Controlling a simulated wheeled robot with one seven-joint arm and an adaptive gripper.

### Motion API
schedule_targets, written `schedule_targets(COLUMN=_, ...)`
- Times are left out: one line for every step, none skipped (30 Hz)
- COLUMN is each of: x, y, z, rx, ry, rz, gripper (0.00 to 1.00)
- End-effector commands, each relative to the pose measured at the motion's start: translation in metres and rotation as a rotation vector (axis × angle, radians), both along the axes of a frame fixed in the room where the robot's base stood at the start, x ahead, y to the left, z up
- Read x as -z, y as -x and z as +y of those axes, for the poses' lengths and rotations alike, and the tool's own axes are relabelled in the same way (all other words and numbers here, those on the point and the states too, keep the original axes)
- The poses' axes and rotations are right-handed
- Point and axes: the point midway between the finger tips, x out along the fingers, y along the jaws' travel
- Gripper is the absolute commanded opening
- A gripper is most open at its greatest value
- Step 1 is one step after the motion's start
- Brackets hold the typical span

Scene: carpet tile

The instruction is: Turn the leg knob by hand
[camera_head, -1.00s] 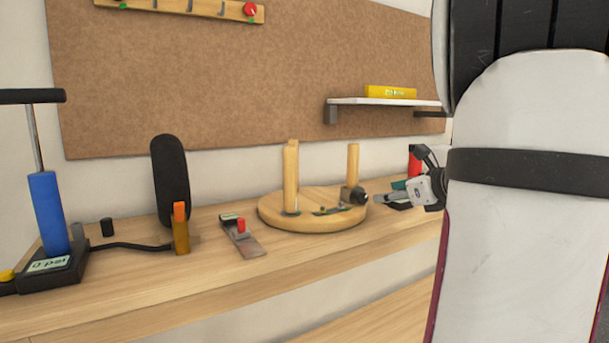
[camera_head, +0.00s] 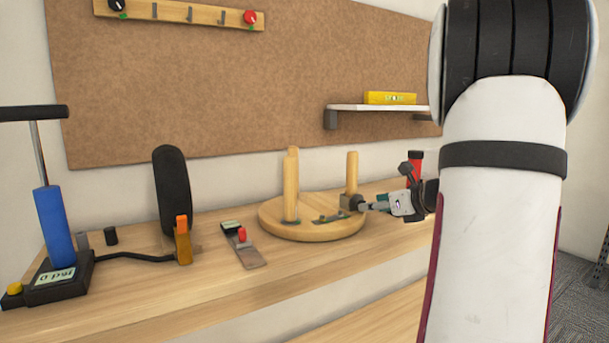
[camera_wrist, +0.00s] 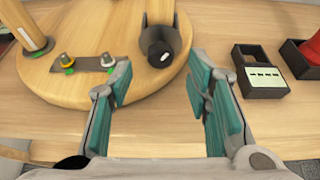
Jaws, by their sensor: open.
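The black leg knob (camera_wrist: 160,53) sits in a grey bracket (camera_wrist: 163,32) at the base of one leg. In the head view my gripper (camera_head: 368,206) is right beside this leg's bracket and partly covers the knob. In the wrist view my gripper (camera_wrist: 158,82) is open, with its teal-padded fingers on either side of and just short of the knob. Nothing is between the fingers.
A metal plate with two small studs (camera_wrist: 86,62) lies on the stool top. A box with a small display (camera_wrist: 262,74) and a red-and-black holder (camera_wrist: 300,58) stand to the right in the wrist view. A blue pump (camera_head: 50,225) is at far left.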

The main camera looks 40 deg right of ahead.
Motion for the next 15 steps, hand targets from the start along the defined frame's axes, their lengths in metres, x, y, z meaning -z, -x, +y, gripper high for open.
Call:
schedule_targets(x=-0.006, y=0.009, z=0.001, rx=0.003, ry=0.001, rz=-0.001, gripper=0.45)
schedule_targets(x=-0.008, y=0.015, z=0.002, rx=0.004, ry=0.001, rz=0.0, gripper=0.45)
schedule_targets(x=-0.011, y=0.021, z=0.004, rx=0.003, ry=0.001, rz=0.0, gripper=0.45)
schedule_targets(x=-0.013, y=0.026, z=0.005, rx=0.003, ry=0.001, rz=-0.001, gripper=0.45)
schedule_targets(x=-0.015, y=0.031, z=0.006, rx=0.004, ry=0.002, rz=-0.001, gripper=0.45)
schedule_targets(x=-0.018, y=0.037, z=0.008, rx=0.003, ry=0.001, rz=-0.001, gripper=0.45)
schedule_targets(x=-0.02, y=0.042, z=0.009, rx=0.003, ry=0.001, rz=0.0, gripper=0.45)
schedule_targets(x=-0.022, y=0.047, z=0.011, rx=0.002, ry=0.002, rz=0.0, gripper=0.45)
schedule_targets(x=-0.025, y=0.053, z=0.012, rx=0.003, ry=0.003, rz=0.0, gripper=0.45)
schedule_targets(x=-0.027, y=0.058, z=0.013, rx=0.004, ry=0.002, rz=-0.001, gripper=0.45)
schedule_targets(x=-0.029, y=0.063, z=0.014, rx=0.004, ry=0.002, rz=-0.001, gripper=0.45)
schedule_targets(x=-0.031, y=0.07, z=0.016, rx=0.003, ry=0.001, rz=0.0, gripper=0.45)
schedule_targets(x=-0.034, y=0.075, z=0.017, rx=0.002, ry=0.002, rz=0.0, gripper=0.45)
schedule_targets(x=-0.036, y=0.079, z=0.018, rx=0.003, ry=0.003, rz=0.0, gripper=0.45)
schedule_targets(x=-0.039, y=0.085, z=0.02, rx=0.002, ry=0.002, rz=0.0, gripper=0.45)
